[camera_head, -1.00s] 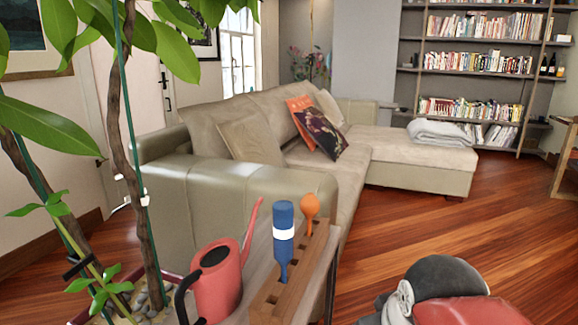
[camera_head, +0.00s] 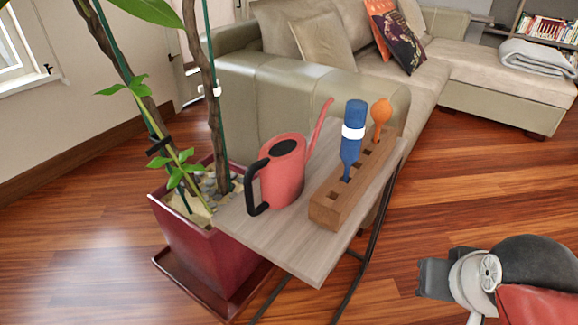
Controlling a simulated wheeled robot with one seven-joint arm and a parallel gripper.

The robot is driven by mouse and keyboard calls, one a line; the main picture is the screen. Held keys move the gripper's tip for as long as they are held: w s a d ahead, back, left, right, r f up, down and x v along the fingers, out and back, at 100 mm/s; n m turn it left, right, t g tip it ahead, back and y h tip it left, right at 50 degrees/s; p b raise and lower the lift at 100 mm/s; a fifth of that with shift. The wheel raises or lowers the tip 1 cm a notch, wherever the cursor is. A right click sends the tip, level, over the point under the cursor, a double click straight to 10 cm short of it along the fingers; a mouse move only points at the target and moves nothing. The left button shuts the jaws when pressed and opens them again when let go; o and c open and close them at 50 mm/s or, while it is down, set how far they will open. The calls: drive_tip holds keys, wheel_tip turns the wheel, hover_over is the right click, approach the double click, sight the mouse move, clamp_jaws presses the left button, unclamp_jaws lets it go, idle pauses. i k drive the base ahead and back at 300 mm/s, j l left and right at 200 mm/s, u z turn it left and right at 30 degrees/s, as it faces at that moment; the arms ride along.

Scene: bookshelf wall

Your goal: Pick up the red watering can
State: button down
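The red watering can (camera_head: 283,176) stands upright on a small wooden side table (camera_head: 262,233). Its black handle faces left and toward me, and its thin spout points up and to the right. Its open top shows. The can is close to the table's left side, beside the potted plant. Parts of my own arm show in the bottom right corner, well apart from the can. I cannot make out my gripper's fingers there.
A wooden block (camera_head: 328,212) on the table holds a blue-and-white tool (camera_head: 353,133) and an orange one (camera_head: 380,113), right of the can. A plant in a dark red pot (camera_head: 200,245) stands left. A sofa (camera_head: 285,95) is behind. Floor in front is clear.

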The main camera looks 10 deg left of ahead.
sight(281, 164)
drive_tip(key=u, duration=1.45)
drive_tip(key=l+u, duration=0.1)
drive_tip(key=l, duration=0.3)
